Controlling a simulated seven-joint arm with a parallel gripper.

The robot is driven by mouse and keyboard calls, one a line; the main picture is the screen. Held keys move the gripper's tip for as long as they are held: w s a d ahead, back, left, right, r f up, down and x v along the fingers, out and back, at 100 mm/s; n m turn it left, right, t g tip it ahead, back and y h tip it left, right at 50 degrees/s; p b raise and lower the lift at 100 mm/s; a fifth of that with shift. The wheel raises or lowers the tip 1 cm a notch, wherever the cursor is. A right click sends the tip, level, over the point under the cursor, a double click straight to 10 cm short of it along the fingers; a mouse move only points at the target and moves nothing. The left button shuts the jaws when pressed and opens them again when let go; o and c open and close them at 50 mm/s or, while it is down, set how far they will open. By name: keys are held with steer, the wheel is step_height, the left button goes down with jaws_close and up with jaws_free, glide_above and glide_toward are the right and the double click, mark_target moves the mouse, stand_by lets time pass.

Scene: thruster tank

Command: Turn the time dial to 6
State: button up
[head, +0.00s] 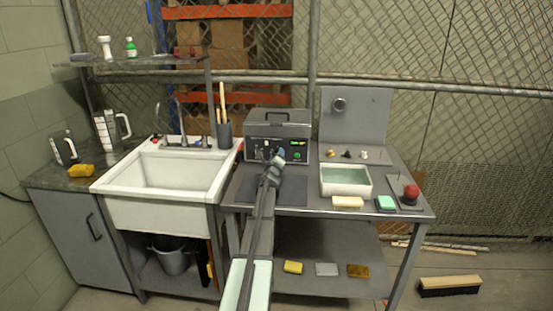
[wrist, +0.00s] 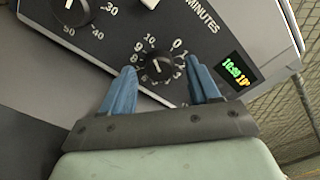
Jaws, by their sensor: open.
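The time dial (wrist: 158,68) is a small black knob on the dark front panel, under the word MINUTES. Numbers including 0, 8 and 9 ring it; its lower scale is hard to read. Its pointer mark is small, and I cannot tell exactly which number it points to. My gripper (wrist: 161,66) is open, with one blue finger on the left of the dial and one on the right. I cannot tell whether either finger touches it. In the head view my gripper (head: 276,162) is in front of the grey tank unit (head: 278,124) and hides part of its panel.
A larger black dial (wrist: 70,8) marked 30, 40 and 50 is at upper left. A lit display (wrist: 237,72) is right of the time dial. A white water basin (head: 346,181) and red button (head: 411,191) stand to the right on the table; a sink (head: 165,208) is left.

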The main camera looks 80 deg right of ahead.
steer(key=shift+c, duration=0.3)
steer(key=c, duration=1)
steer(key=n, duration=0.3)
steer(key=shift+n, duration=0.4)
steer(key=n, duration=0.3)
steer(key=shift+n, duration=0.3)
steer(key=n, duration=0.6)
steer(key=shift+n, duration=0.4)
steer(key=shift+n+t, duration=0.3)
